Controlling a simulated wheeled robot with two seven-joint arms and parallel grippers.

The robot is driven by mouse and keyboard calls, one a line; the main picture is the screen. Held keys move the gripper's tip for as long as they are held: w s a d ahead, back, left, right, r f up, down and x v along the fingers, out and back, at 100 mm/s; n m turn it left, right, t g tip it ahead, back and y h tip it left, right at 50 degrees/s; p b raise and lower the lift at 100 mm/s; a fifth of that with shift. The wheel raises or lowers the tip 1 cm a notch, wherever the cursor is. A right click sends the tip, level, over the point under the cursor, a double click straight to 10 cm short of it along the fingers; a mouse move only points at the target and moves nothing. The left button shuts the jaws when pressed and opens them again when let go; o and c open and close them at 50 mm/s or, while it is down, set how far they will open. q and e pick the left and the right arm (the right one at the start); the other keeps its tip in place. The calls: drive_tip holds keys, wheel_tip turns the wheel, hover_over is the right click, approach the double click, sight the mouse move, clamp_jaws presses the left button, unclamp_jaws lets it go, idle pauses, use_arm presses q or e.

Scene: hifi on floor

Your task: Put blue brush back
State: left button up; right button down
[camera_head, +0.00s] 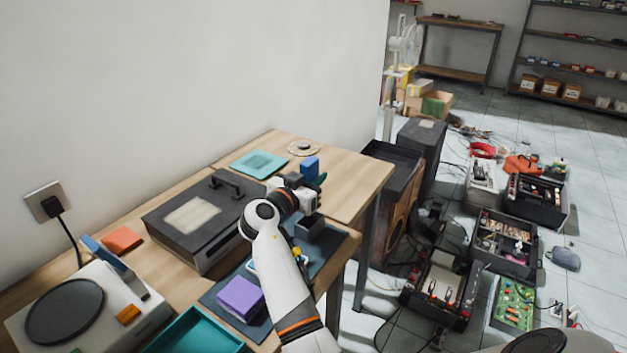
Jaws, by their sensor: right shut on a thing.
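My right gripper (300,190) reaches in over the wooden table from the bottom of the picture. It is shut on what looks like the blue brush (309,166), whose blue block shows just beyond the fingers. A dark green part shows beside the fingers at the right; I cannot tell if it belongs to the brush. The fingers and the wrist hide much of the held thing. A teal square mat (258,164) lies on the table behind and to the left of the gripper. My left gripper is not in view.
The table (346,167) also bears a black hi-fi unit (168,236), a turntable (115,318), a purple block (240,297), a teal tray (195,335) and a round disc (303,147). Speakers (420,145) and open toolboxes (502,240) stand on the floor at the right.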

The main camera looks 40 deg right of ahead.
drive_tip(key=shift+f+b, duration=0.95)
drive_tip(key=shift+f, duration=2.25)
drive_tip(key=shift+f+b, duration=0.6)
drive_tip(key=shift+b, duration=0.15)
drive_tip(key=c, duration=1.2)
unclamp_jaws()
drive_tip(key=shift+r, duration=0.1)
drive_tip(key=shift+o, duration=0.2)
drive_tip(key=shift+r, duration=0.1)
wheel_tip(320, 180, up, 10)
drive_tip(key=shift+f+b, duration=0.1)
drive_tip(key=shift+b, duration=0.4)
